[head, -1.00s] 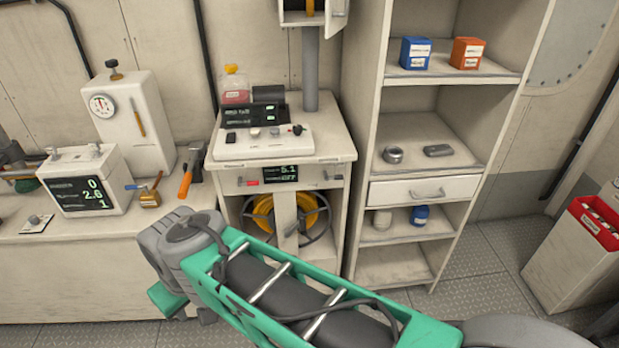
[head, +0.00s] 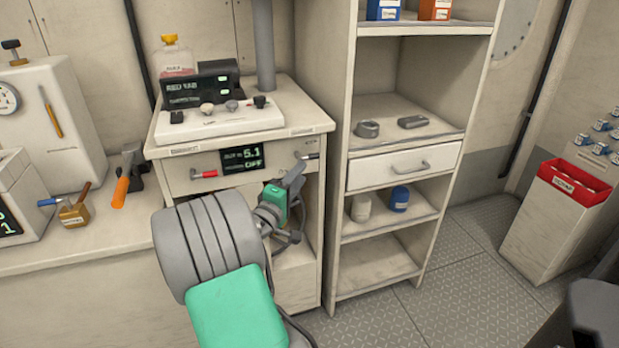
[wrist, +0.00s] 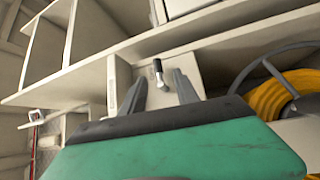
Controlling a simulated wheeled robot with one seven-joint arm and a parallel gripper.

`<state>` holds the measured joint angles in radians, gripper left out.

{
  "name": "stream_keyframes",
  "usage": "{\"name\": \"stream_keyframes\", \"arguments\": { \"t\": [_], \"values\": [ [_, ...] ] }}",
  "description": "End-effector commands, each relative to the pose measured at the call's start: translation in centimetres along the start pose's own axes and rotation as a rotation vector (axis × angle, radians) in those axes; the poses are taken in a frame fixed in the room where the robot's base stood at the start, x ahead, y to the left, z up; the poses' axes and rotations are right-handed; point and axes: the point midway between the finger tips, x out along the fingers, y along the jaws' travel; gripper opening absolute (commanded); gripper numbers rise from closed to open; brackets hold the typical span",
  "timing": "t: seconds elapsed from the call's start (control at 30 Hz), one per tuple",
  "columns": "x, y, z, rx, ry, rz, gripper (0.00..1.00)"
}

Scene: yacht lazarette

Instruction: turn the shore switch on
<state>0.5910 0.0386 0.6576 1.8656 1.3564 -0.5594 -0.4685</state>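A cabinet front panel (head: 180,185) carries a small screen (head: 243,158) reading 5.1 and OFF. A red-handled lever (head: 204,174) sits left of the screen. A small dark-tipped lever (head: 307,155) sits at the panel's right end; it also shows in the wrist view (wrist: 158,68). I cannot read which lever is labelled shore. My gripper (head: 296,174) is just below and in front of the right lever. In the wrist view my gripper (wrist: 160,88) has its fingers spread, with the lever showing between them. I cannot tell whether they touch it.
A control box with knobs (head: 225,120) stands on the cabinet top. A shelf unit with a drawer (head: 405,168) stands close on the right. A yellow hose reel (wrist: 285,90) is under the panel. An orange-handled tool (head: 121,190) lies on the left bench.

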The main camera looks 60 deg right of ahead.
Motion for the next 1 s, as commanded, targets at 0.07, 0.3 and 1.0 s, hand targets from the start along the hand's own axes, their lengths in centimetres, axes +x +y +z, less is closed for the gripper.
{"name": "stream_keyframes", "arguments": {
  "t": [0.07, 0.3, 1.0],
  "values": [
    [1.3, 0.5, 0.1, 0.004, -0.004, 0.003, 0.37],
    [5.8, 0.4, 0.0, 0.007, -0.003, 0.000, 0.37],
    [7.1, 0.4, -0.1, 0.008, 0.001, -0.002, 0.11]
  ]
}}
